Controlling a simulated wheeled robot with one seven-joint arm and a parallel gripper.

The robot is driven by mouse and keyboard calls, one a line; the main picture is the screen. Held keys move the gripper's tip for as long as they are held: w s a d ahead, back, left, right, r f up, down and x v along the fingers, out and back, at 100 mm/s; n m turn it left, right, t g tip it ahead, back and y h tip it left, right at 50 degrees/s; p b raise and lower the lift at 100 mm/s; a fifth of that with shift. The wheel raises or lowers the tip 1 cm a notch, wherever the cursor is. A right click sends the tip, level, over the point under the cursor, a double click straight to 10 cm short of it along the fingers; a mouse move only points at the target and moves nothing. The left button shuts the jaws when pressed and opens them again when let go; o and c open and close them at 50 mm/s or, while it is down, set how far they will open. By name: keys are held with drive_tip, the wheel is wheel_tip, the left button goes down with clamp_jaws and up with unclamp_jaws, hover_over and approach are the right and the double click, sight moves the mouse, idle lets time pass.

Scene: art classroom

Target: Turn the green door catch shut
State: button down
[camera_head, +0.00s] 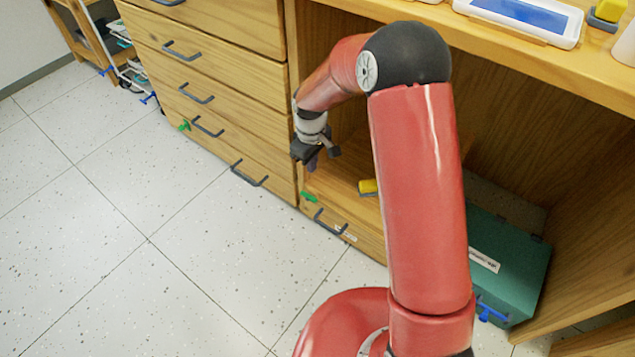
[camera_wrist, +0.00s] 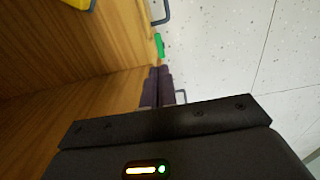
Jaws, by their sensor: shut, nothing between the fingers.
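A small green catch (camera_head: 309,197) sits at the upper left of a low wooden front (camera_head: 358,232) with a dark handle (camera_head: 330,222). In the wrist view the green catch (camera_wrist: 159,45) shows just beyond my fingertips, at the wood's edge against the floor. A second green piece (camera_head: 184,125) shows on the drawer unit further left. My gripper (camera_head: 312,164) is shut and empty, a little above the nearer catch and apart from it. Its dark fingers (camera_wrist: 160,70) point toward the catch in the wrist view. Whether the catch is turned open or shut is hard to tell.
A drawer unit (camera_head: 205,60) with dark handles stands left of the open compartment. A yellow object (camera_head: 368,187) lies inside. A teal box (camera_head: 505,262) with a blue catch (camera_head: 491,311) stands right, beyond my arm. The speckled floor (camera_head: 130,230) in front is clear.

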sight(312, 199)
drive_tip(key=shift+w+f, duration=0.15)
drive_tip(key=shift+f, duration=0.1)
wheel_tip(312, 199, down, 14)
drive_tip(key=shift+b, duration=1)
